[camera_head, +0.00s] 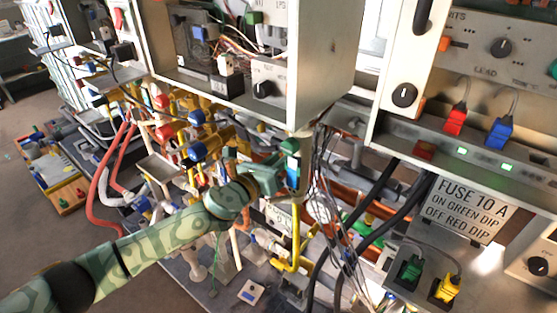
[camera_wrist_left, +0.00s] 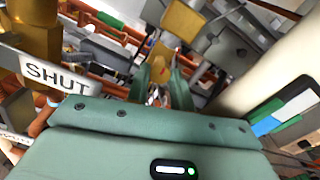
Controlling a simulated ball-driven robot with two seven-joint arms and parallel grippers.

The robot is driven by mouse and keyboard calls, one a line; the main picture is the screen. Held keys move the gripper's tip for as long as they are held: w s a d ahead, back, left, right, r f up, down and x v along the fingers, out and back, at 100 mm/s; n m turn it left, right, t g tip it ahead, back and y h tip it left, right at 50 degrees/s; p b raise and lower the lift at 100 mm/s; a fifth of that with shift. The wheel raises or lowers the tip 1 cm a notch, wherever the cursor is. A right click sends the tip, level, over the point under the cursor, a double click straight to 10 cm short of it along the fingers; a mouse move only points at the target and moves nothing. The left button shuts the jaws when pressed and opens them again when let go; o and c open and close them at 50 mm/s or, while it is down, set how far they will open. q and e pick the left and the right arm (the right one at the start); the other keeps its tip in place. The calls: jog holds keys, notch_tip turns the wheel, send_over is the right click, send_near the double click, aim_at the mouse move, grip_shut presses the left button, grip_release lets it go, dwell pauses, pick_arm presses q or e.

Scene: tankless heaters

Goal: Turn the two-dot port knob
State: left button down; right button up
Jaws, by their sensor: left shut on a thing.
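My left gripper (camera_head: 285,165) reaches in from the left, below the front corner of the open heater cabinet, among pipes and fittings. In the left wrist view, its two green fingers (camera_wrist_left: 158,88) close around a small part (camera_wrist_left: 156,95) that shows pale with some orange. That part is mostly hidden by the fingers and the green palm. I cannot make out any two-dot mark, so I cannot tell whether it is the port knob. My right gripper is not in view.
A yellow pipe (camera_head: 296,240) stands just below the gripper. Bundled wires (camera_head: 328,185) hang right of it. A SHUT tag (camera_wrist_left: 55,77) is at the left in the wrist view. The cabinet's pale side wall (camera_head: 322,60) is close above.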

pick_arm(q)
jog(key=shift+n+p, duration=0.7)
jog(key=shift+n, duration=2.4)
jog(key=c, duration=1.2)
grip_release()
jog(key=shift+s+a, duration=0.1)
jog(key=p+v, duration=0.1)
jog(key=v, duration=1.5)
jog(key=shift+p, duration=0.35)
